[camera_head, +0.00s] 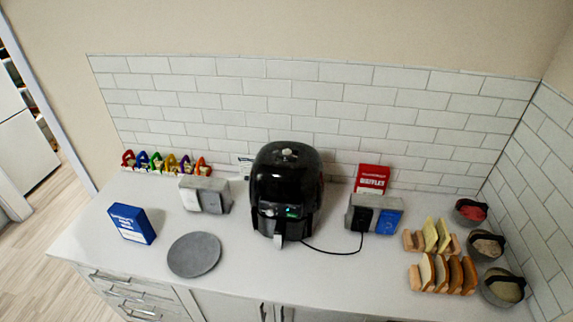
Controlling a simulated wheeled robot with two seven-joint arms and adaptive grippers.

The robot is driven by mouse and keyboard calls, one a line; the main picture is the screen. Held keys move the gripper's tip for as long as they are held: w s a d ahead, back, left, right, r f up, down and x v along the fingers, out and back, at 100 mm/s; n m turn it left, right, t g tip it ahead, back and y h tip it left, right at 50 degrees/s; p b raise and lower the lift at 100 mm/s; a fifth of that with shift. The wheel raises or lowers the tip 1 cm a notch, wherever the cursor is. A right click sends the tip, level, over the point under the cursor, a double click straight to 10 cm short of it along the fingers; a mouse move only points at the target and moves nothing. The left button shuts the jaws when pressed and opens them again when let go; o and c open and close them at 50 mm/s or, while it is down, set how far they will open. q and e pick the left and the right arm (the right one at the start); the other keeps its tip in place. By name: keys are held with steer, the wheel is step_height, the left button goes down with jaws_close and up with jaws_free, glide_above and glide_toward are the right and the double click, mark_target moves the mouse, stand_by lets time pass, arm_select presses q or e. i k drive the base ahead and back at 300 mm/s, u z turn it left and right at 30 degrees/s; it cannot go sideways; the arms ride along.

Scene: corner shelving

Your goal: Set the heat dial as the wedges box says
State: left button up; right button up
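A black air fryer (285,185) stands in the middle of the counter against the tiled wall. A small light knob (289,153) sits on its top; its setting is too small to read. A lit green display (292,212) shows on its front. A blue box (132,222) stands at the left of the counter; its print is too small to read, so I cannot tell whether it is the wedges box. A red box (372,178) at the back right reads "WAFFLES". Neither of my grippers is in view.
A grey round plate (194,255) lies front left. Grey two-part units stand left (205,194) and right (374,213) of the fryer, with a black cord at the right one. Bread racks (443,272) and bowls (486,246) fill the right end. Colourful clips (165,163) line the back left.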

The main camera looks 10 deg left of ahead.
mark_target(286, 153)
steer(key=u, duration=3)
steer(key=i, duration=0.65)
steer(key=u, duration=1.5)
steer(key=i, duration=0.5)
steer(key=z, duration=3.5)
